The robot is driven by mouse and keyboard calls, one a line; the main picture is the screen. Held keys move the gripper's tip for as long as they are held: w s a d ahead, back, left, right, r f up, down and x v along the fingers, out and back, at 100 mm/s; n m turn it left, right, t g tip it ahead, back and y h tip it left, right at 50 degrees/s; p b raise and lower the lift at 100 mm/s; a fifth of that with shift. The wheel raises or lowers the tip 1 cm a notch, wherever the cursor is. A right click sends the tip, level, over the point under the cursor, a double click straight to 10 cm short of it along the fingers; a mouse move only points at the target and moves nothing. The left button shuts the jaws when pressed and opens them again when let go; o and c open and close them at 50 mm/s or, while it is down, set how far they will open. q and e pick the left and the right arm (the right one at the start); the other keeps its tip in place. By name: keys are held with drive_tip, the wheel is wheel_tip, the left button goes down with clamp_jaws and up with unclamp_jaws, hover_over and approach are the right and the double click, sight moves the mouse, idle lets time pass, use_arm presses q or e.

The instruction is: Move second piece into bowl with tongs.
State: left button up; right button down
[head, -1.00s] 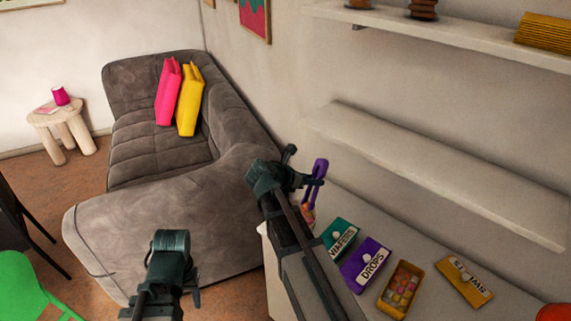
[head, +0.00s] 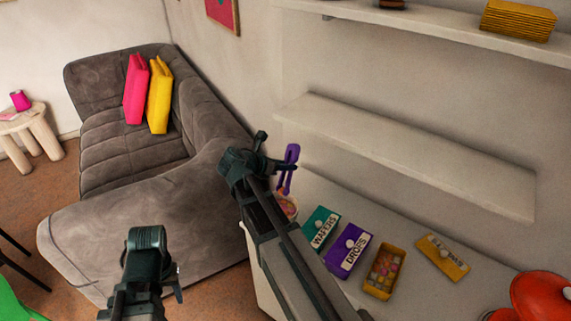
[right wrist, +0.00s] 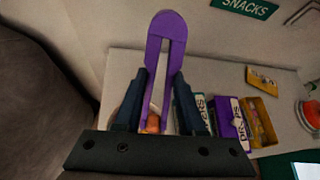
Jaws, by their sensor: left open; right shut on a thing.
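Purple tongs (head: 290,168) stand upright in my right gripper (head: 272,162), which is shut on them. In the right wrist view, the tongs (right wrist: 167,30) run between the fingers of my right gripper (right wrist: 161,88). An orange piece (right wrist: 152,123) shows between the tong arms; I cannot tell whether they grip it. A bowl (head: 290,207) with colourful contents is partly hidden behind my right arm at the counter's left end. A yellow open box (head: 369,287) holds several pieces. My left gripper (head: 148,245) is open and empty in front of the sofa.
A teal wafers box (head: 318,226) and a purple drops box (head: 345,257) stand between the bowl and the yellow box. A yellow lid-like piece (head: 443,257) lies right of them. A red pot (head: 545,298) is at far right. A shelf (head: 410,150) overhangs the white counter (head: 405,222).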

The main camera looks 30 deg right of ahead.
drive_tip(key=shift+f, duration=0.1)
wheel_tip(320, 180, down, 9)
drive_tip(key=b, duration=0.9)
drive_tip(key=c, duration=1.1)
unclamp_jaws()
drive_tip(key=shift+r, duration=0.2)
wheel_tip(320, 180, up, 10)
drive_tip(key=p, duration=1)
hover_over(283, 186)
drive_tip(key=d, duration=0.1)
drive_tip(key=shift+w+d, duration=0.15)
drive_tip(key=shift+w, duration=0.1)
